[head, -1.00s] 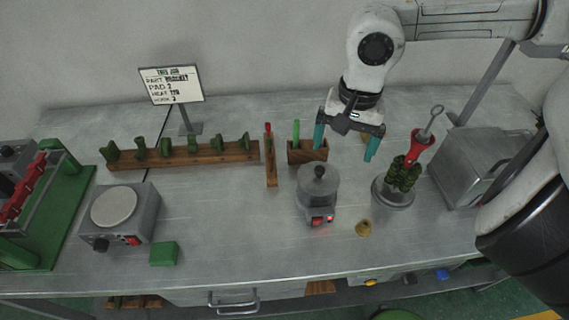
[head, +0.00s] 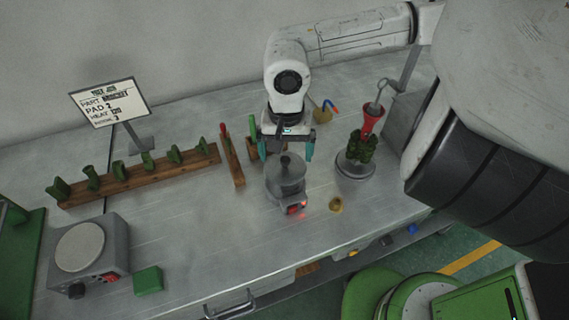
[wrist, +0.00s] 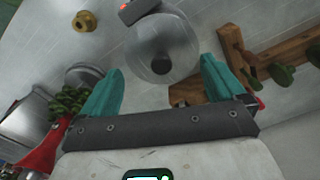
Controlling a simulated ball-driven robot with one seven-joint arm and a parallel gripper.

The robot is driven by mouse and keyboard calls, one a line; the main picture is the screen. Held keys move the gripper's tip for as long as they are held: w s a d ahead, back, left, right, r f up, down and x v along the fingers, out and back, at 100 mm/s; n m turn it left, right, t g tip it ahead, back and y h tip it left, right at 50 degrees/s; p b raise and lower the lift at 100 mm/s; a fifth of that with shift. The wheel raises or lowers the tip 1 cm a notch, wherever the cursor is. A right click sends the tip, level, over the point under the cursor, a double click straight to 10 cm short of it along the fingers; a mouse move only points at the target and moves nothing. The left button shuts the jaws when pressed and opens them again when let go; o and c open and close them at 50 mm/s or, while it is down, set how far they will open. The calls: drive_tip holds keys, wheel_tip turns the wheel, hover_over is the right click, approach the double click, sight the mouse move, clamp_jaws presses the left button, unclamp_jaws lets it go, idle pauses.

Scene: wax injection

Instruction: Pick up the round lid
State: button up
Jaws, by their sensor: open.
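The round lid (head: 287,176) is grey with a dark knob on top. It sits on the small grey pot (head: 289,196), which has a red lit switch at its front. My gripper (head: 286,152) is open, with teal fingers pointing down, behind and above the lid in the head view. In the wrist view, the lid (wrist: 178,36) and its dark knob show beyond the gap between the open fingers (wrist: 162,72). Nothing is between the fingers. The lid hides most of the pot in the wrist view.
A wooden rack (head: 140,178) with several green pieces lies to the left. A red funnel and green cluster on a round base (head: 355,170) stand right of the pot. A small brass piece (head: 336,205) lies near the front edge. A hot plate (head: 90,258) is at front left.

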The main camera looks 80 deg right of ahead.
sight(286, 159)
drive_tip(key=shift+w+f+p, duration=0.1)
drive_tip(key=shift+f+p, duration=0.3)
drive_tip(key=shift+f, duration=1.3)
drive_tip(key=shift+f, duration=0.15)
clamp_jaws()
